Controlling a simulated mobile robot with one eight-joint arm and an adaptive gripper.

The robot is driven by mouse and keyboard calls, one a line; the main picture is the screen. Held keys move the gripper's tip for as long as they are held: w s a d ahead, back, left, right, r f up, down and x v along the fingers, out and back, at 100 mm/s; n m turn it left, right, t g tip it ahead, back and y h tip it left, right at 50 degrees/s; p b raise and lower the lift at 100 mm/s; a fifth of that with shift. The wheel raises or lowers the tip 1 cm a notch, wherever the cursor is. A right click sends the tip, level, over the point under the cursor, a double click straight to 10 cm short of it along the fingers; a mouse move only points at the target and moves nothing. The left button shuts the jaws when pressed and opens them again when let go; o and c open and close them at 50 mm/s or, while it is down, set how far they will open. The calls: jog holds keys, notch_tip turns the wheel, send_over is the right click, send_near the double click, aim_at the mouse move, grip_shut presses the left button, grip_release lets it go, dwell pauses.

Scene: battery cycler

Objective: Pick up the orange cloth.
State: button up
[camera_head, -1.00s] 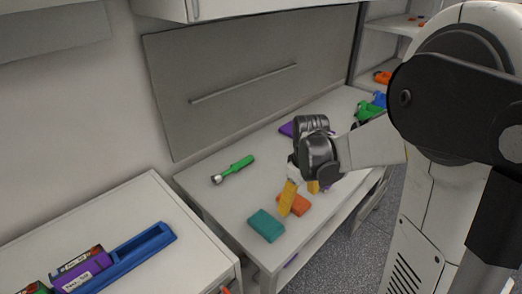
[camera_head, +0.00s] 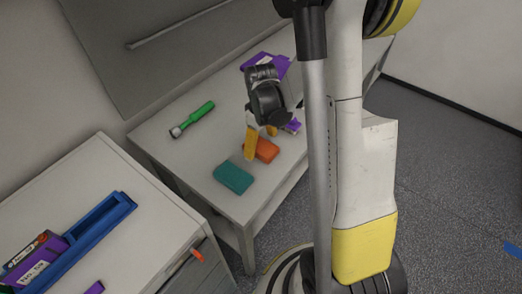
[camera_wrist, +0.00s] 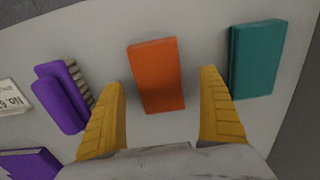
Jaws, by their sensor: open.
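The orange cloth (camera_head: 266,150) is a folded block lying flat on the white workbench. In the wrist view the orange cloth (camera_wrist: 156,75) lies between and just ahead of my two yellow fingers. My gripper (camera_head: 259,144) is open and empty, above the bench at the cloth. In the wrist view my gripper (camera_wrist: 161,105) has one finger on each side of the cloth's near part, with a gap to each side. Its exact height over the cloth is hard to tell. In the head view my gripper hides part of the cloth.
A teal folded cloth (camera_wrist: 256,58) lies close to the right finger. A purple brush (camera_wrist: 62,95) lies left of the orange cloth. A green-handled tool (camera_head: 192,119) lies farther back on the workbench (camera_head: 160,145). A blue tray (camera_head: 85,240) stands on the cabinet at left.

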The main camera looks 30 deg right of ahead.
aim_at(262, 146)
jog(key=shift+f, duration=0.95)
jog(key=c, duration=1.2)
jog(key=shift+r, duration=0.15)
jog(key=r+p, duration=0.1)
jog(key=r, duration=0.3)
jog(key=shift+s+d+r+p, duration=0.15)
jog(key=shift+d+r+p, duration=0.05)
jog(key=shift+r+p, duration=0.2)
jog(key=s+d+r, duration=0.1)
jog(key=s+r, duration=0.1)
jog(key=s, duration=0.1)
jog(key=s+d+r+p, duration=0.1)
jog(key=s+d+r, duration=0.1)
jog(key=s, duration=0.1)
jog(key=s+d+r+p, duration=0.1)
jog(key=s+d+r, duration=0.1)
jog(key=s, duration=0.2)
jog(key=shift+d, duration=0.1)
